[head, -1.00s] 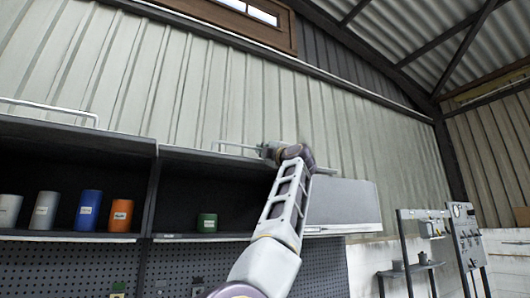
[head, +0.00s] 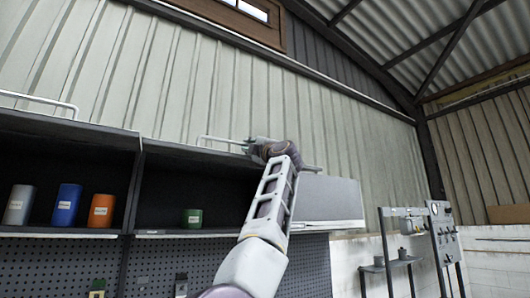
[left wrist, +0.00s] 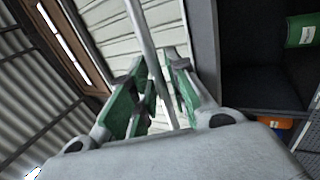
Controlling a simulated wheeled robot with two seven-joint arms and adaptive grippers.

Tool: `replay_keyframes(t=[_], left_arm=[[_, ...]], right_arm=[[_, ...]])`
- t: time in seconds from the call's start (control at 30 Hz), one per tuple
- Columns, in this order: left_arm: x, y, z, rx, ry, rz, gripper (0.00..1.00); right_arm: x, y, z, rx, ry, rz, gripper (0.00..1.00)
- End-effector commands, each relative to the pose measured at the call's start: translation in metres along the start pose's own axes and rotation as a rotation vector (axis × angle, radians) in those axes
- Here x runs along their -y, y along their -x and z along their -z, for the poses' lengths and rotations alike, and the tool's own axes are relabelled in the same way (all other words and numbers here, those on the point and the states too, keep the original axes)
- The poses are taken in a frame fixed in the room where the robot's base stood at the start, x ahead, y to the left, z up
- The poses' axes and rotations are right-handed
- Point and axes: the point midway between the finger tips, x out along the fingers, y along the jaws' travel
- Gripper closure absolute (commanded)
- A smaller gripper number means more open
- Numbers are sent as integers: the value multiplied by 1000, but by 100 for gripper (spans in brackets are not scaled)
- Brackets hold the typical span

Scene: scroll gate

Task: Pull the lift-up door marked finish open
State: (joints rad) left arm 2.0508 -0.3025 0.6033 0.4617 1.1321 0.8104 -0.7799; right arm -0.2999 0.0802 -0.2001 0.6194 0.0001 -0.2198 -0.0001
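A pale bar handle (head: 222,140) runs along the top front edge of the middle cabinet bay (head: 185,185), which stands open. The door panel itself is not clearly seen, and I cannot read a finish mark. My left gripper (head: 250,146) is up at this bar. In the left wrist view the bar (left wrist: 143,30) passes between the two green-padded fingers of my left gripper (left wrist: 156,62). The fingers stand apart, with a gap visible beside the bar. My right gripper is not in view.
A grey panel (head: 330,200) covers the right bay. The left bay is open, with its own bar (head: 40,101) above and grey, blue and orange cans (head: 101,210). A green can (head: 193,216) stands in the middle bay. A rack (head: 400,262) stands at the right.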

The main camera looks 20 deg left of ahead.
Motion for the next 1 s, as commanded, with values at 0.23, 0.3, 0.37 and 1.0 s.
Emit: replay_keyframes(t=[0.23, 0.3, 0.37, 1.0], left_arm=[[1, 9, -1, 1, 0, 2, 81], [2, 12, -1, 1, 1, 2, 81], [2, 14, -1, 1, 0, 2, 81], [2, 39, 1, -2, 0, 3, 81]], right_arm=[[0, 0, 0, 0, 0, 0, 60], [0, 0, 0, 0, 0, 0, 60], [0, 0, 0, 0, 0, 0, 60], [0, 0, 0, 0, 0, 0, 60]])
